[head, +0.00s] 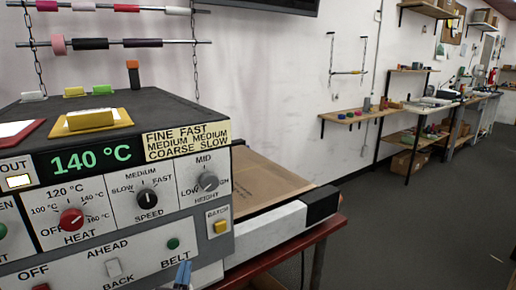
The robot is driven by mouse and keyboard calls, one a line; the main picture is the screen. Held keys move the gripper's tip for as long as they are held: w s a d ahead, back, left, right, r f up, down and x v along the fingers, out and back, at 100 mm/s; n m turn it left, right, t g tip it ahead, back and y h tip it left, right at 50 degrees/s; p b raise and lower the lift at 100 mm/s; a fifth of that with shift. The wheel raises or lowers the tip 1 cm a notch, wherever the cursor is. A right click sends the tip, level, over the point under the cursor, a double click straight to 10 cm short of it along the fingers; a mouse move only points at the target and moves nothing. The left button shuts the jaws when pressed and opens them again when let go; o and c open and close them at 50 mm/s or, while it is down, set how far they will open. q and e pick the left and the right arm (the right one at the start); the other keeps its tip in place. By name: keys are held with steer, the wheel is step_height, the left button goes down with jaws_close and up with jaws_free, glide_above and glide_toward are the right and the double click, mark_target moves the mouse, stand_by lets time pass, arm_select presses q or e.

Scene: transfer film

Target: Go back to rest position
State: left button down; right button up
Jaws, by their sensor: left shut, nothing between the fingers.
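My left gripper (183,274) shows only as blue fingertips at the bottom edge of the head view. The fingertips are together, with nothing seen between them. They are in front of the machine's lower panel, just below the green BELT knob (173,244); I cannot tell whether they touch the panel. The rest of the left arm is out of frame. My right gripper is not in view. The machine (130,215) fills the left side, with a green display (92,160) reading 140 °C, a red HEAT knob (71,219) and SPEED and HEIGHT knobs.
A belt bed with a brown sheet (262,185) extends behind the machine on a red table (290,245). Rods with coloured rolls hang on chains above. Wall shelves (352,117) and benches line the back right. The grey floor (420,230) at the right is clear.

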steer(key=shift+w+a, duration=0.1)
arm_select(q)
steer(key=shift+f, duration=0.1)
steer(key=s+a+f+n+g, duration=0.1)
steer(key=s+a+f+g, duration=0.25)
steer(key=f, duration=0.35)
steer(key=s+a+f+n+g, duration=0.1)
steer(key=s+a+f+g, duration=0.1)
steer(key=s+f+g, duration=0.4)
steer(key=s+a+f+g+y, duration=0.1)
steer(key=s+a+f+g, duration=0.2)
steer(key=s+a+f, duration=0.3)
steer(key=s+f, duration=0.5)
steer(key=s, duration=0.3)
steer(key=shift+s+f, duration=0.15)
steer(key=shift+s, duration=0.25)
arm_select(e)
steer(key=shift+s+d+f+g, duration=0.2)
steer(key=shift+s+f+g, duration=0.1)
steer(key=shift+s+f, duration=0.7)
arm_select(q)
steer(key=shift+a, duration=0.1)
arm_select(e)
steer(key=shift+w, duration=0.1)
